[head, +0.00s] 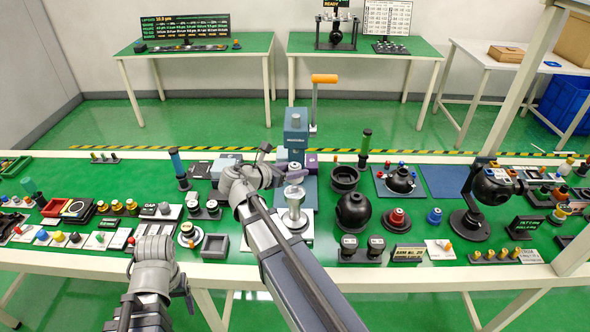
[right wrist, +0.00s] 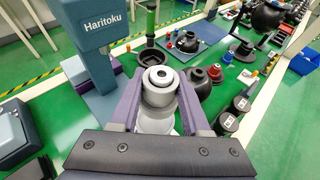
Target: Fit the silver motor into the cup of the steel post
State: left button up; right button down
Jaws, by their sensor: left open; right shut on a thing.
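The silver motor (right wrist: 158,78) is a short round piece with a ringed top and a dark centre, between the purple-grey fingers of my right gripper (right wrist: 158,92) in the right wrist view. In the head view the motor (head: 295,177) is above the steel post (head: 294,213), a silver upright on a pale plate. A pale silver part shows below the motor in the wrist view. I cannot tell whether the motor is in the cup or just above it; the cup's inside is hidden. My left gripper (head: 154,249) is open and empty over the front left of the bench.
A blue-grey Haritoku press (head: 296,130) stands close behind the post. Several small parts crowd the left side.

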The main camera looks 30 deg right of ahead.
jog(key=b, duration=0.4)
send_over(295, 194)
jog(key=shift+f, duration=2.1)
jog(key=shift+f+b, duration=1.05)
jog(key=shift+f, duration=0.2)
jog(key=shift+c, duration=1.5)
grip_release()
jog(key=p+v, duration=0.3)
jog(key=v, duration=0.5)
jog(key=shift+d, duration=0.1)
